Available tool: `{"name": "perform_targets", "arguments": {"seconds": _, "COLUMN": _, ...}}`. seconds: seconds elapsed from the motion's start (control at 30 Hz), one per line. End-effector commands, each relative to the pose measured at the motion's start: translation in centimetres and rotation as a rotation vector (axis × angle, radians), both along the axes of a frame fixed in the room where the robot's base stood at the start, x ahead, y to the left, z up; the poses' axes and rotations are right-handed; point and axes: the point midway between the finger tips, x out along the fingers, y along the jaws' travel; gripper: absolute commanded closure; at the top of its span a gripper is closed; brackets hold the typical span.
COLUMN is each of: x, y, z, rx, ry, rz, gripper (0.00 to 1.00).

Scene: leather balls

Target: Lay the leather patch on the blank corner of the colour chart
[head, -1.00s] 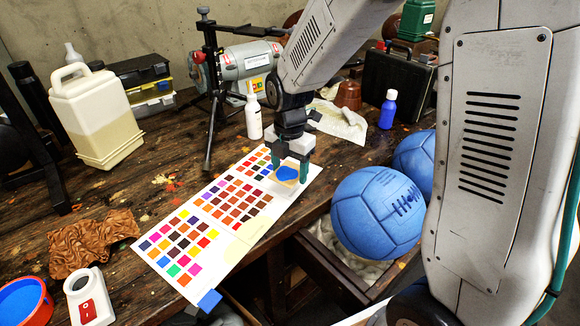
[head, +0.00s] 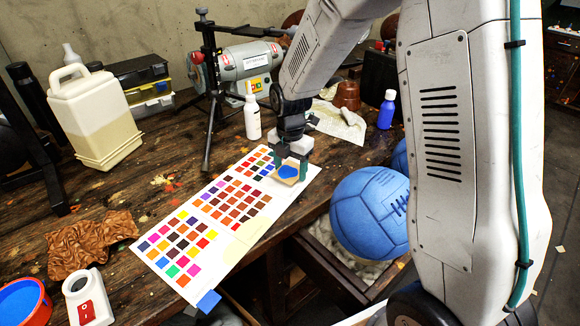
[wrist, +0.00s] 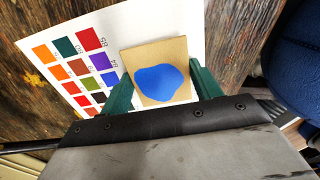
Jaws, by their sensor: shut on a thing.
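The leather patch is a small tan square with a blue blob on its face; it shows in the head view (head: 289,173) and the wrist view (wrist: 161,82). My gripper (head: 289,167) has its green fingers shut on two opposite edges of the patch; they also show in the wrist view (wrist: 161,88). The colour chart (head: 226,252) is a white card with rows of coloured squares, lying aslant on the bench; part of it shows in the wrist view (wrist: 168,24). The patch is over the chart's far right corner, beside the swatches. I cannot tell whether it touches the card.
A blue ball (head: 369,212) sits right of the chart, by an open drawer (head: 325,262). A white bottle (head: 253,118) and a black tripod (head: 209,90) stand behind. Bare bench lies left of the chart.

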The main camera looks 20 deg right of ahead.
Motion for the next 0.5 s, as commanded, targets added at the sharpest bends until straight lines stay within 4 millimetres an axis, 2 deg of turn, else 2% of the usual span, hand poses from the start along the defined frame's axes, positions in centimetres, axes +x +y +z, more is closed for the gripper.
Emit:
{"name": "perform_targets", "arguments": {"seconds": 0.03, "x": -0.02, "y": 0.0, "z": -0.19, "rx": 0.0, "ry": 0.001, "rz": 0.0, "gripper": 0.61}}
{"name": "perform_targets", "arguments": {"seconds": 0.07, "x": -0.02, "y": 0.0, "z": -0.23, "rx": -0.001, "ry": 0.001, "rz": 0.0, "gripper": 0.34}}
{"name": "perform_targets", "arguments": {"seconds": 0.13, "x": -0.02, "y": -0.01, "z": -0.19, "rx": -0.001, "ry": 0.001, "rz": 0.0, "gripper": 0.15}}
{"name": "perform_targets", "arguments": {"seconds": 0.5, "x": 0.0, "y": -0.04, "z": 0.33, "rx": 0.001, "ry": -0.001, "rz": -0.001, "gripper": 0.15}}
